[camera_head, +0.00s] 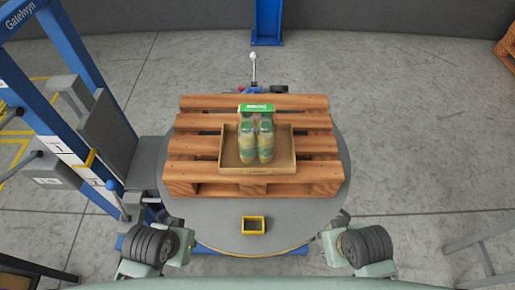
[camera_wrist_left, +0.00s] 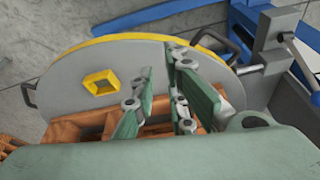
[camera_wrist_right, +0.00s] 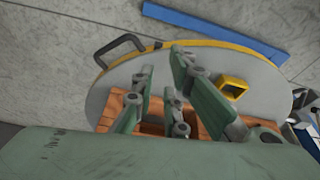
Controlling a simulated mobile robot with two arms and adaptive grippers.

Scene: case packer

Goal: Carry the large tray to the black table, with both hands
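A shallow cardboard tray (camera_head: 285,163) sits on a wooden pallet (camera_head: 189,147) in the middle of the head view. It holds bottles (camera_head: 257,147) with pale yellow-green contents, with a green-topped item behind them. My right gripper (camera_head: 340,222) is low and to the right of the pallet, apart from the tray. My left arm is low on the left; its gripper (camera_wrist_left: 160,62) shows in the left wrist view with fingers spread and nothing between them. My right gripper's fingers (camera_wrist_right: 162,62) are also spread and empty in the right wrist view. I cannot make out a black table.
The pallet rests on a grey round turntable (camera_head: 200,218) with a yellow rim. A small yellow square box (camera_head: 253,225) stands at its front. A blue frame with grey parts (camera_head: 106,138) rises close on the left. Grey floor (camera_head: 430,130) on the right is mostly open.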

